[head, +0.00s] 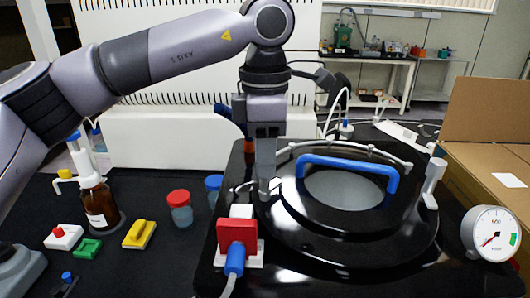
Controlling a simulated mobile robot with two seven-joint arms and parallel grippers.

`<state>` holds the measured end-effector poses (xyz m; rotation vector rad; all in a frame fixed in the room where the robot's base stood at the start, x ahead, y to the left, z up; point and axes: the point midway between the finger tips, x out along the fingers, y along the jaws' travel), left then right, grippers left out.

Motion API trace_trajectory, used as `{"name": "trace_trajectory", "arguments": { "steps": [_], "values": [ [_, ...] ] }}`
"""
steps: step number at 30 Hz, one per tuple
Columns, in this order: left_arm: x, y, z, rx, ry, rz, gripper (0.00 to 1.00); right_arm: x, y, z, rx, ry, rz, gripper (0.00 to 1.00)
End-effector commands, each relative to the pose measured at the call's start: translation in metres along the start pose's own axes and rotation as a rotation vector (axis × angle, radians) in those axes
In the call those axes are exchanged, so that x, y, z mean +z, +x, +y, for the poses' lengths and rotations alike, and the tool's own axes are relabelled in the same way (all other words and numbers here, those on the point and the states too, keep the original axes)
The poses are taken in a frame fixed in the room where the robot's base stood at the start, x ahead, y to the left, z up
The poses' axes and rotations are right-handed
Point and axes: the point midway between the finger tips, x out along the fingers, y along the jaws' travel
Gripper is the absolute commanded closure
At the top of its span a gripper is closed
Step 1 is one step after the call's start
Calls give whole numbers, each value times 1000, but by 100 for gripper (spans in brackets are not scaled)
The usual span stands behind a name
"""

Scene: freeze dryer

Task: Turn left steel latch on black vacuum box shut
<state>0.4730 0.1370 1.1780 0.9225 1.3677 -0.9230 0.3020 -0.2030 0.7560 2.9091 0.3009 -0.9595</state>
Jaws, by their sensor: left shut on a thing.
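The black vacuum box (325,266) stands on the dark bench, with a round lid that has a clear window (344,190) and a blue handle (347,162). My left gripper (265,193) comes down from above at the left side of the lid. It is shut on the left steel latch, which is mostly hidden by the fingers, so I cannot tell its exact angle. A second steel latch (433,180) stands at the right side of the lid. My right gripper is not in view.
A red and white switch with a blue plug (236,240) sits on the box's front left. A round gauge (492,235) is at the right, by a cardboard box (490,100). A brown bottle (98,205) and small jars with red (180,210) and blue lids stand left.

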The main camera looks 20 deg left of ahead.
Motion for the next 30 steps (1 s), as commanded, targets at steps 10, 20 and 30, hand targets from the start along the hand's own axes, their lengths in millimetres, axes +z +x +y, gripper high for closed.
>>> {"name": "trace_trajectory", "arguments": {
  "steps": [10, 20, 30],
  "values": [
    [0, -2, 0, 2, 323, -3, 100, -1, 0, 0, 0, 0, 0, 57],
    [0, -2, 0, 3, 562, -3, 100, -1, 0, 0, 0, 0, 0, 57],
    [0, -2, 0, 5, 678, -4, 100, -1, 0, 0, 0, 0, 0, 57]
  ]
}}
